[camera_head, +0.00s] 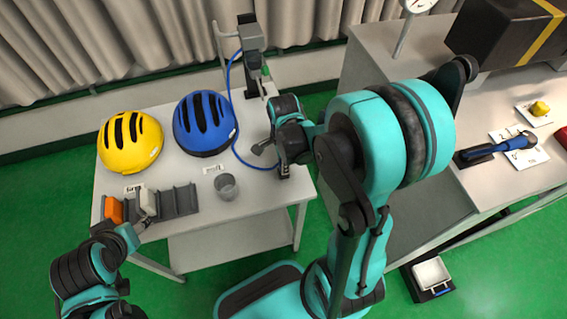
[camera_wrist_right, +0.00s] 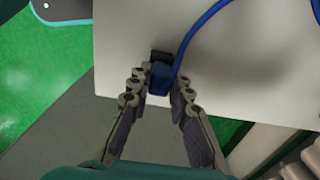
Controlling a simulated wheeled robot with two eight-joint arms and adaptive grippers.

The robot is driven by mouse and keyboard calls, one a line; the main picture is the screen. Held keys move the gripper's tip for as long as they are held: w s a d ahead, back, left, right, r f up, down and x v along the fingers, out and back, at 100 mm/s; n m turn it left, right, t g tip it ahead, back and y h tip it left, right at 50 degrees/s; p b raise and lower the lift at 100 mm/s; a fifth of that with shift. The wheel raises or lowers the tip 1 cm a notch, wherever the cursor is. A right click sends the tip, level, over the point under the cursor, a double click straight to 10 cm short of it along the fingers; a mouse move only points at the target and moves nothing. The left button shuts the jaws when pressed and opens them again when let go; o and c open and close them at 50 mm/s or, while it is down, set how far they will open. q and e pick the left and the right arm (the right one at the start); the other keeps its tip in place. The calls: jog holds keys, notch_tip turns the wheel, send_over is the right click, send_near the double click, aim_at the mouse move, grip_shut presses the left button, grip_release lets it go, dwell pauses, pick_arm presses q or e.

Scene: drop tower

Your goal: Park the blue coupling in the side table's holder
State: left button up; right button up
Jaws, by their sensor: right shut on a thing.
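The blue coupling (camera_wrist_right: 160,79) sits between the fingertips of my right gripper (camera_wrist_right: 159,88) in the right wrist view, with a blue hose running off it. A small black piece, likely the holder (camera_wrist_right: 160,56), shows right against the coupling; I cannot tell whether the coupling is seated in it. In the head view my right gripper (camera_head: 283,162) is over the right edge of the side table (camera_head: 255,190), and hides the coupling. My left gripper (camera_head: 143,217) is at the table's front left, by a pale block; its fingers are too small to read.
A yellow helmet (camera_head: 130,152), a blue helmet (camera_head: 204,138), a grey cup (camera_head: 226,186) and a dark rack (camera_head: 178,201) with an orange block (camera_head: 114,210) stand on the side table. The blue hose (camera_head: 234,120) loops from a grey stand (camera_head: 252,45). A workbench (camera_head: 385,120) is at right.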

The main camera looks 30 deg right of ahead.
jog(key=shift+f+b, duration=0.35)
jog(key=shift+f, duration=0.1)
dwell(0.4)
jog(key=o, duration=0.9)
jog(key=shift+o, duration=0.2)
jog(key=shift+r, duration=0.1)
notch_tip(320, 180, up, 12)
jog(key=s+a+r+n+t, duration=0.1)
jog(key=s+a+n+t, duration=0.1)
jog(key=n, duration=0.8)
jog(key=s+a+r+n+t, duration=0.1)
jog(key=s+a+n+t, duration=0.2)
jog(key=n, duration=0.7)
jog(key=shift+a+n+t, duration=0.4)
jog(key=shift+a+t, duration=0.6)
jog(key=shift+t, duration=0.1)
